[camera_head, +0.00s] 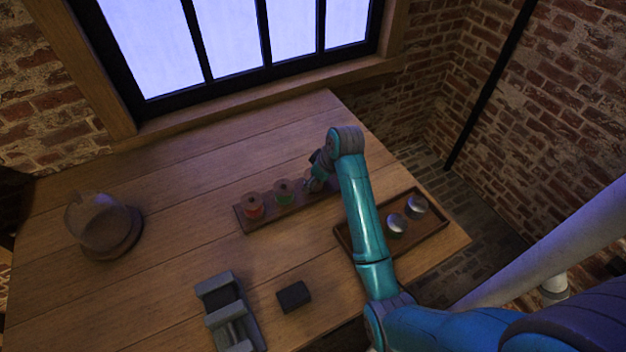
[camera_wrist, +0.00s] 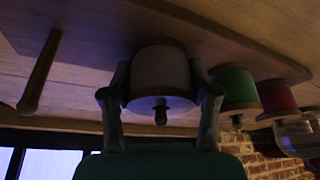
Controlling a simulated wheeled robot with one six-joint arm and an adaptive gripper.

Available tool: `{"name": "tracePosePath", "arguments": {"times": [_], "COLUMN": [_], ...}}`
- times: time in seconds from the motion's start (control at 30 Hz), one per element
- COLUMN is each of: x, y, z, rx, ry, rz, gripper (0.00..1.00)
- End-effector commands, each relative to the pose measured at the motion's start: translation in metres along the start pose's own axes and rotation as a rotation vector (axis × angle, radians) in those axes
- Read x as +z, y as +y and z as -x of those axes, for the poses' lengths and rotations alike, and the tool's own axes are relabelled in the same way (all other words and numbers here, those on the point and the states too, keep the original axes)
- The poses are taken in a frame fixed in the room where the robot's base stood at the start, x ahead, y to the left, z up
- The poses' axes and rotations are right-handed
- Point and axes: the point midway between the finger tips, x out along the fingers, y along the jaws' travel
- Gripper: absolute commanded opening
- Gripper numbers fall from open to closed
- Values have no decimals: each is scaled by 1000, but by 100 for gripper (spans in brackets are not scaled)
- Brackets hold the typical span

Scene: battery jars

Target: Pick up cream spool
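The cream spool (camera_wrist: 160,75) shows pale grey in the dim wrist view, in the row on the wooden rack (camera_wrist: 235,45). A small dark knob sticks out of its near end. My gripper (camera_wrist: 160,85) has one finger on each side of the spool, very close to its sides. I cannot tell whether the fingers press on it. In the head view my gripper (camera_head: 317,182) is at the right part of the rack (camera_head: 262,222) and mostly hides the cream spool.
A green spool (camera_head: 284,192) and a red spool (camera_head: 254,206) stand beside it on the rack. A tray (camera_head: 432,230) with silver-lidded jars is at right. A glass dome (camera_head: 100,222), grey fixture (camera_head: 228,310) and dark block (camera_head: 294,296) are on the table. A wooden peg (camera_wrist: 40,75) is at left.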

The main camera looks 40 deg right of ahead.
Motion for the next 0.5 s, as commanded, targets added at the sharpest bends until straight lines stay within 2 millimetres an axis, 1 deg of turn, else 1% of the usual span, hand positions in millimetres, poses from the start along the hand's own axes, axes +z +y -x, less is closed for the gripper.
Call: {"name": "tracePosePath", "arguments": {"times": [0.03, 0.07, 0.33, 0.43, 0.5], "x": [0, 0, -1, -5, -10], "y": [0, 0, 0, 0, 1], "z": [0, 0, 2, 11, 20], "rx": [0, 0, 0, 1, 2], "ry": [0, 0, 1, 2, 4], "rz": [0, 0, 0, 1, 2], "gripper": [22, 20, 20, 20, 20]}}
